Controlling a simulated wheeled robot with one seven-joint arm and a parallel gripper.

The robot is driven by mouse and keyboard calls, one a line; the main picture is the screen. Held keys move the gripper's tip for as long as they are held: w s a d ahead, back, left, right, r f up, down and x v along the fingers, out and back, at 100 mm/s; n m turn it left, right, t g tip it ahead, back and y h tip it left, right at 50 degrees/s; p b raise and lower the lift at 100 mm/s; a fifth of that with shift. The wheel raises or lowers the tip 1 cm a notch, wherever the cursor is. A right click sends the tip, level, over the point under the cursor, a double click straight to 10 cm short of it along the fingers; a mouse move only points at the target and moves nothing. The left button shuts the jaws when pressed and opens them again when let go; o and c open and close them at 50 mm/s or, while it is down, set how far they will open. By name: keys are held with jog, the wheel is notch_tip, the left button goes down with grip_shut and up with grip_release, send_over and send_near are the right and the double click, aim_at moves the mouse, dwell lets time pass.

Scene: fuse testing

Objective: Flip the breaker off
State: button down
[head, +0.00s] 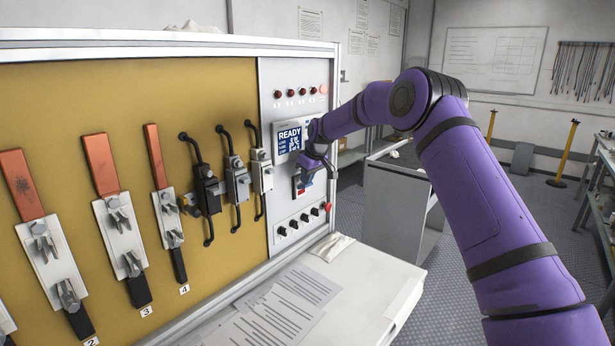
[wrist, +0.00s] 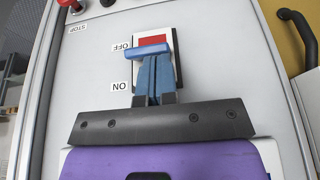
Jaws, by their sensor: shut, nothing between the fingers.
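The breaker (head: 297,193) is mounted on the grey control panel right of the fuse board. In the wrist view, which is upside down, its blue bar handle (wrist: 149,52) lies level with the OFF label (wrist: 122,46), and a red patch (wrist: 152,40) shows beside it. The ON label (wrist: 121,86) is at the other end. My gripper (wrist: 154,66) is shut and empty, its blue fingers over the breaker slot with their tips at the handle. I cannot tell whether they touch it. In the head view my gripper (head: 304,178) partly hides the breaker.
A READY screen (head: 289,138) and a row of red lamps (head: 301,92) are above the breaker. Black knobs (head: 293,225) and a red stop button (head: 327,207) are below. Fuse switches with black handles (head: 203,190) stand left. Papers (head: 275,312) lie on the white bench below.

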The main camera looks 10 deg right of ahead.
jog(key=shift+s+d+f+t+y, duration=0.25)
jog(key=shift+t+y, duration=0.1)
jog(key=shift+t, duration=0.2)
jog(key=shift+s+d+f+t+y, duration=0.1)
jog(key=shift+s+f+t+y, duration=0.1)
jog(key=shift+t+y, duration=0.25)
dwell(0.4)
jog(key=f, duration=0.1)
jog(key=s+f, duration=0.1)
jog(key=shift+d+f, duration=0.35)
dwell(0.5)
jog(key=shift+r, duration=0.2)
jog(key=shift+r, duration=0.6)
jog(key=shift+s, duration=0.1)
